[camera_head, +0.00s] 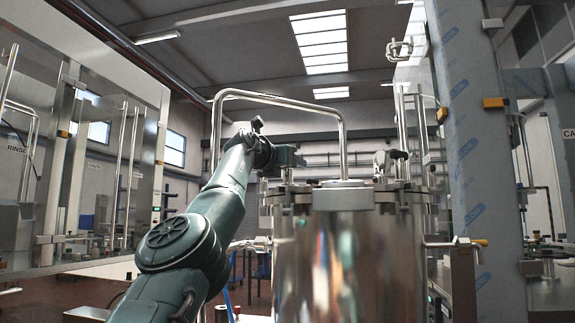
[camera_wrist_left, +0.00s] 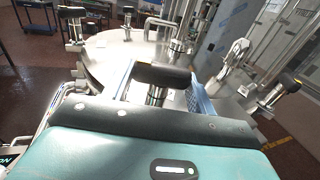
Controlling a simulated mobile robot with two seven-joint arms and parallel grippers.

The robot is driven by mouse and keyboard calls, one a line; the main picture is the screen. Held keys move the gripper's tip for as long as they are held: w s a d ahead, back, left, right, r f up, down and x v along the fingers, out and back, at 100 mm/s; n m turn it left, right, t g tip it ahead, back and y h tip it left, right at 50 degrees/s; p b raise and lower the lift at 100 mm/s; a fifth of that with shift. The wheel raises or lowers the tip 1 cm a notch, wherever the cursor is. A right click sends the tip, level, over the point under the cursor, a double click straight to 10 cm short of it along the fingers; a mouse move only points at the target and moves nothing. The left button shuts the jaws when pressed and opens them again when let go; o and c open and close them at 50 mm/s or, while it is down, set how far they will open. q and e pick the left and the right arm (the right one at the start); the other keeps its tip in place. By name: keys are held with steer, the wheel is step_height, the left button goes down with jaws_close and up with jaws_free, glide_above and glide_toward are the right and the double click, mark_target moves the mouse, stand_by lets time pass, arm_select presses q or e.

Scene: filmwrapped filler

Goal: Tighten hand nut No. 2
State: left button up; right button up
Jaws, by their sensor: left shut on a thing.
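In the left wrist view, a hand nut (camera_wrist_left: 162,76) with a black cross handle and metal stem stands at the near edge of the round steel lid (camera_wrist_left: 112,62). My left gripper (camera_wrist_left: 160,84) is shut on this hand nut, one finger on each side. In the head view, my left gripper (camera_head: 287,158) is at the rim of the steel vessel (camera_head: 345,260); the held nut is mostly hidden there. No number shows on the nut. My right gripper is not in view.
More black-handled hand nuts stand around the lid, at the left (camera_wrist_left: 73,24), the back (camera_wrist_left: 127,20) and the right (camera_wrist_left: 280,92). A film-wrapped column (camera_head: 470,150) stands at the right.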

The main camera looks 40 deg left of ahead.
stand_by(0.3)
arm_select(q)
steer(key=o, duration=1)
steer(key=shift+s+f+b, duration=0.15)
steer(key=shift+s+b, duration=0.15)
steer(key=shift+b, duration=0.25)
steer(key=b+v, duration=1)
steer(key=v, duration=0.2)
steer(key=shift+s+r, duration=0.25)
steer(key=shift+s, duration=0.05)
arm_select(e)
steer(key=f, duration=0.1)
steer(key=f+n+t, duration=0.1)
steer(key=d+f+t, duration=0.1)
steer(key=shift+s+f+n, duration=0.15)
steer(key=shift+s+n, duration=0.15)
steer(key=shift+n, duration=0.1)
